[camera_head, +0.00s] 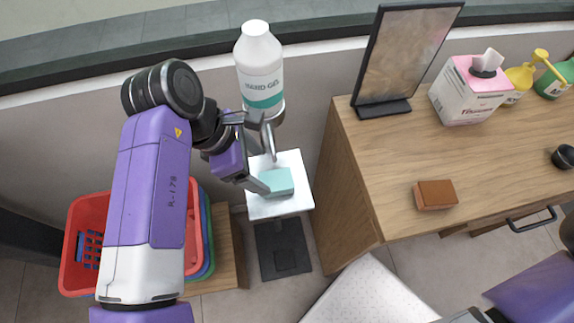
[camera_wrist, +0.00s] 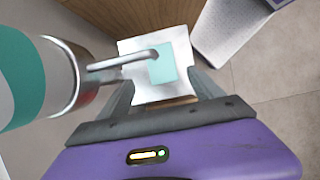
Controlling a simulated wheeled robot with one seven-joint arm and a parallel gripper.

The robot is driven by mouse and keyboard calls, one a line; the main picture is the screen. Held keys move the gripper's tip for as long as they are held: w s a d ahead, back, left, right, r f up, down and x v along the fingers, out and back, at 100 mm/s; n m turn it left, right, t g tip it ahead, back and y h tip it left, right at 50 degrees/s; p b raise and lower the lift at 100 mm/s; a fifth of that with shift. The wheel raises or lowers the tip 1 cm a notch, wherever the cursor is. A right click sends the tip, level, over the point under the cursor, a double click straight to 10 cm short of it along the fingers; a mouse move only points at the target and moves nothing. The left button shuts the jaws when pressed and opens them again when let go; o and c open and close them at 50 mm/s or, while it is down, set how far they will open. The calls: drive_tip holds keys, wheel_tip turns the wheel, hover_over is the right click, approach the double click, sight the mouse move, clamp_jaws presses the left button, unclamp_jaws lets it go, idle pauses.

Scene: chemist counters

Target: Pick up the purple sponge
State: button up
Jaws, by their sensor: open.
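I see no purple sponge in either view. A teal sponge-like block (camera_head: 276,182) lies on a small white tray (camera_head: 290,206) on a stand. It also shows in the wrist view (camera_wrist: 163,66), ahead of my fingers and partly crossed by a metal lever. An orange-brown sponge-like block (camera_head: 435,194) lies on the wooden counter to the right. My gripper (camera_head: 262,156) is open and empty above the tray. In the wrist view my gripper (camera_wrist: 164,88) has its two fingers apart, with the tray between and beyond them.
A hand gel bottle (camera_head: 260,67) in a metal holder with a lever (camera_head: 268,140) stands very close to my gripper. The wooden counter (camera_head: 480,165) holds a mirror (camera_head: 408,52), a tissue box (camera_head: 467,92) and pump bottles.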

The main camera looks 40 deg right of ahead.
sight(274, 180)
drive_tip(key=x, duration=0.3)
drive_tip(key=shift+s+d+f, duration=0.1)
drive_tip(key=shift+s+d, duration=0.05)
drive_tip(key=shift+p+x, duration=0.4)
drive_tip(key=shift+x, duration=1.8)
drive_tip(key=shift+s, duration=0.15)
drive_tip(key=c, duration=1.5)
drive_tip(key=shift+r, duration=0.75)
wheel_tip(274, 180, up, 2)
drive_tip(key=shift+r, duration=0.15)
drive_tip(key=w+a+b, duration=0.1)
drive_tip(key=w+a, duration=0.2)
drive_tip(key=a, duration=0.2)
drive_tip(key=w+a+b, duration=0.1)
drive_tip(key=w+a, duration=0.2)
drive_tip(key=a, duration=0.2)
drive_tip(key=w+a+b, duration=0.2)
drive_tip(key=w+a, duration=0.2)
drive_tip(key=a, duration=0.1)
drive_tip(key=shift+a, duration=0.1)
